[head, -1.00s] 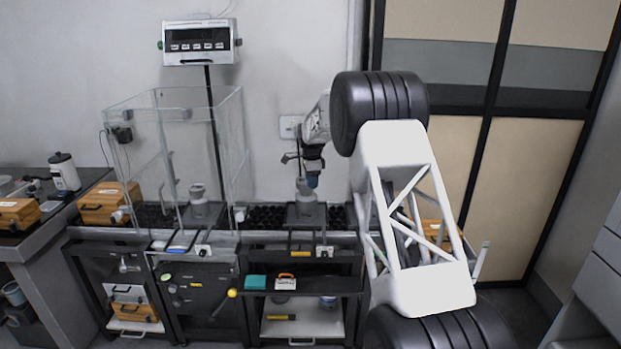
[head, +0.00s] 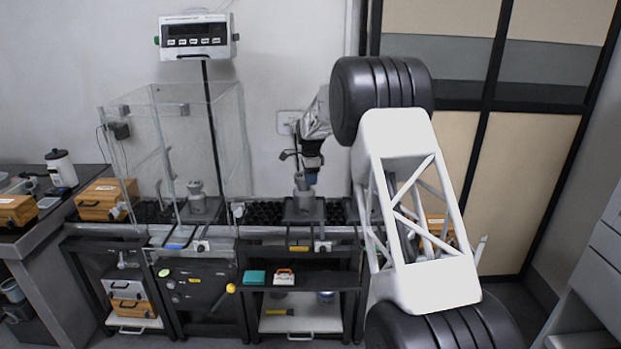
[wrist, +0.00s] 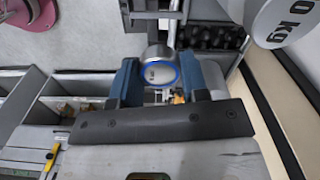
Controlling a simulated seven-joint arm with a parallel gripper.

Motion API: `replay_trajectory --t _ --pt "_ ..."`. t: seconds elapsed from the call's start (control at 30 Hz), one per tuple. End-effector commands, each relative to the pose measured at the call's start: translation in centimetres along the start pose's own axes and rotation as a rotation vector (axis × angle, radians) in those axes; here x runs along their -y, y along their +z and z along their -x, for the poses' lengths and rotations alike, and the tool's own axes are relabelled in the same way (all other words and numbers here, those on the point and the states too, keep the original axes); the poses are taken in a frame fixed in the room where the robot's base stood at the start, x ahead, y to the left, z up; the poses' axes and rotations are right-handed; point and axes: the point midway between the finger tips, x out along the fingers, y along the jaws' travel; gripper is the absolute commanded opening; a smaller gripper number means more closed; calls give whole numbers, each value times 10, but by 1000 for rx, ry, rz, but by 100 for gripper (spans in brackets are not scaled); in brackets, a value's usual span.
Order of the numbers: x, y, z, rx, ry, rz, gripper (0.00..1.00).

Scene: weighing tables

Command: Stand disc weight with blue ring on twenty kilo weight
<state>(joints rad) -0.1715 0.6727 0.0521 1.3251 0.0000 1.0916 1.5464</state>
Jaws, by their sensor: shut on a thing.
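The disc weight with the blue ring (wrist: 160,74) is a small, round, shiny metal piece, held between the two blue fingers of my gripper (wrist: 159,83) in the wrist view. My gripper is shut on it. A large pale weight (wrist: 283,20) shows at the top right of the wrist view, cut off by the edge. Its marking reads "0 Kg", with the first digit out of frame. In the head view my gripper (head: 310,174) is close to a grey metal weight (head: 302,188) on the middle table. The held disc is too small to make out there.
A glass case (head: 170,150) left of my arm encloses another grey weight (head: 196,190). A scale display (head: 195,36) stands above it. Wooden boxes (head: 103,198) are on the left. A yellow-handled tool (wrist: 51,160) lies at lower left in the wrist view.

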Motion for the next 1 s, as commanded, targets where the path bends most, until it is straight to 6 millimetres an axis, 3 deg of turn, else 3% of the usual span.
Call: replay_trajectory --t 0.17,0.37,0.57,0.8,1.0 --pt "0 -3 1 0 -1 -5 12" --pt "-2 -28 6 0 -1 -42 12" --pt "-9 -78 16 0 0 -122 12" --pt "-25 -156 31 0 -1 -250 12" --pt "-39 -209 42 0 -1 -338 12"
